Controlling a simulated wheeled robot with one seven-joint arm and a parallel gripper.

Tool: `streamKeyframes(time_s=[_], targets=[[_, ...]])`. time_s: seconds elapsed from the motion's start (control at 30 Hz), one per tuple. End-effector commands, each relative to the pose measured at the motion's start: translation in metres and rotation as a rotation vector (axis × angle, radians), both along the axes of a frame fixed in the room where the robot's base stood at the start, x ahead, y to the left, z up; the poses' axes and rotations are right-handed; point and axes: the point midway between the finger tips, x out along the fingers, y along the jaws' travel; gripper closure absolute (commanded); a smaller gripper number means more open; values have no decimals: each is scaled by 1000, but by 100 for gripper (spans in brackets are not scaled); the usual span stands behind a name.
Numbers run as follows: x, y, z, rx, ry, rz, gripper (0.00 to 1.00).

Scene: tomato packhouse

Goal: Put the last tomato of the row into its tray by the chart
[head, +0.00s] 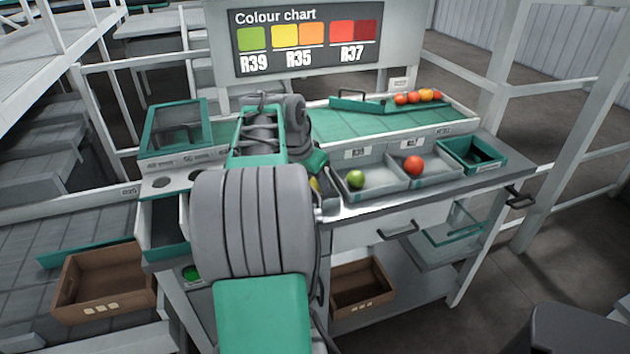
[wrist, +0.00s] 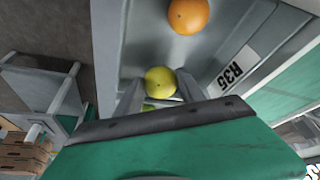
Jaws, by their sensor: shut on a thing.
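In the wrist view a yellow tomato (wrist: 160,81) sits between the two fingers of my gripper (wrist: 158,92), which is shut on it. It is in or just over the grey tray marked R35 (wrist: 150,40); I cannot tell whether it touches the floor. An orange tomato (wrist: 188,16) lies further along that tray. In the head view my arm hides the gripper and most of this tray; a sliver of yellow (head: 315,185) shows beside the arm. The colour chart (head: 305,42) stands behind, with yellow and orange over R35, green over R39, red over R37.
To the right, one grey tray holds a green tomato (head: 356,179) and another a red tomato (head: 414,166). A teal bin (head: 472,154) stands at the bench's right end.

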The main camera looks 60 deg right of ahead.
Motion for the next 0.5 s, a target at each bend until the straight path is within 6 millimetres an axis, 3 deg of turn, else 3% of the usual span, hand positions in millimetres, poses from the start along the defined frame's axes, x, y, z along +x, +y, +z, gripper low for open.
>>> streamKeyframes(time_s=[0.5], targets=[[0, 0, -8, 0, 0, 0, 74]])
